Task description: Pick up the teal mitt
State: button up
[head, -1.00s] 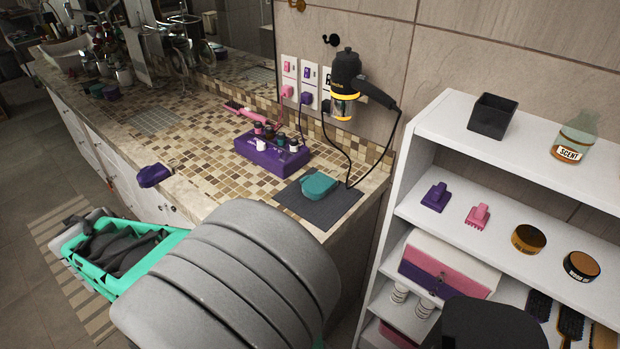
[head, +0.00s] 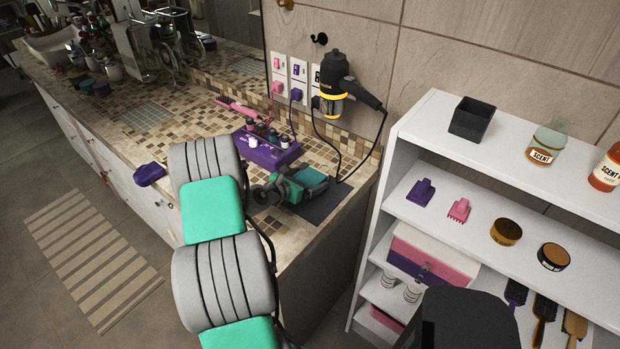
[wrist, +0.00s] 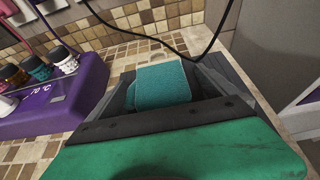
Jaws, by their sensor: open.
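The teal mitt (head: 312,181) lies on a dark grey mat (head: 322,208) at the counter's right end, partly hidden by my gripper in the head view. In the wrist view the mitt (wrist: 162,84) shows straight ahead, with its fuzzy surface between my fingers. My gripper (head: 292,187) is low over the mat at the mitt's near left side. It is open, with the dark fingers on either side of the mitt in the wrist view. I cannot tell whether the fingers touch it.
A purple box with small bottles (head: 262,152) stands just left of the mat. A hair dryer (head: 335,88) hangs on the wall, its black cord (wrist: 180,52) passing behind the mitt. A purple mitt (head: 149,174) lies at the counter's front edge. A white shelf (head: 400,190) stands to the right.

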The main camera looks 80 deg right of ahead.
jog(key=shift+x, duration=1)
jog(key=shift+a, duration=0.15)
jog(key=c, duration=1.6)
jog(key=shift+o, duration=0.2)
